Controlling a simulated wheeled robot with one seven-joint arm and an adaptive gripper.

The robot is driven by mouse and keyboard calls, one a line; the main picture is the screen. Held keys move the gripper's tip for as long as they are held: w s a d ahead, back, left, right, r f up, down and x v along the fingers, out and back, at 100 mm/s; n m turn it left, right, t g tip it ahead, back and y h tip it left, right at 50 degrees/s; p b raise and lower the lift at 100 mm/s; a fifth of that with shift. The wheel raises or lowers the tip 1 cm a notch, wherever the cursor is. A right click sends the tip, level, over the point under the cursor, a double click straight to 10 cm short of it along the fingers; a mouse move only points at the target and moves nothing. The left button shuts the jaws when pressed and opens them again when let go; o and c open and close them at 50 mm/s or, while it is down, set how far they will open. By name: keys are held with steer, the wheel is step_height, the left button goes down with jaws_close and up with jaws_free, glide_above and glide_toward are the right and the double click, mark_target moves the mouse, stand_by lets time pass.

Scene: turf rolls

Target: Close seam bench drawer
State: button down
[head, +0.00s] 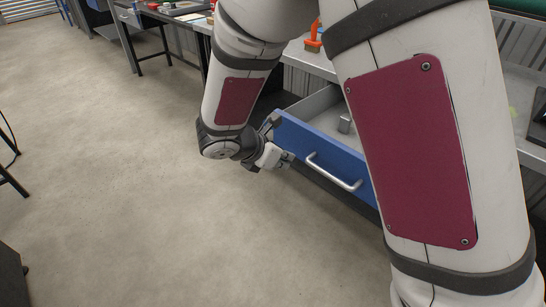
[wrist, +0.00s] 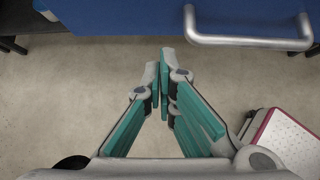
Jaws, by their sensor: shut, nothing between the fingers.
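The seam bench drawer (head: 320,148) has a blue front and a silver bar handle (head: 333,172). It stands pulled out from the bench, and its grey inside shows in the head view. My gripper (head: 288,158) is at the left end of the drawer front, left of the handle. In the wrist view my gripper (wrist: 166,60) is shut and empty, with its fingertips just short of the blue drawer front (wrist: 120,15) and left of the handle (wrist: 245,40). Whether the fingers touch the front I cannot tell. My arm hides the right part of the drawer.
The bench top (head: 312,57) lies above the drawer, with an orange-handled brush (head: 313,38) on it. Another bench (head: 165,15) with items stands at the back left. The concrete floor (head: 120,170) in front is clear.

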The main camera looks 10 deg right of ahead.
mark_target(306, 156)
steer(key=w+d, duration=0.1)
steer(key=d, duration=0.1)
steer(key=w+d+f+b, duration=0.1)
steer(key=w+d, duration=0.1)
steer(key=shift+d+f, duration=0.1)
steer(key=shift+d, duration=0.05)
steer(key=shift+w+d, duration=0.1)
steer(key=w+d+p, duration=0.1)
steer(key=w+d, duration=0.4)
steer(key=d, duration=0.2)
steer(key=w+d+p, duration=0.1)
steer(key=w+d, duration=0.4)
steer(key=d, duration=0.2)
steer(key=w+d+p, duration=0.1)
steer(key=w+d, duration=0.4)
steer(key=d, duration=0.2)
steer(key=shift+w+d+p, duration=0.25)
steer(key=shift+d+p, duration=0.05)
steer(key=shift+w+d, duration=0.15)
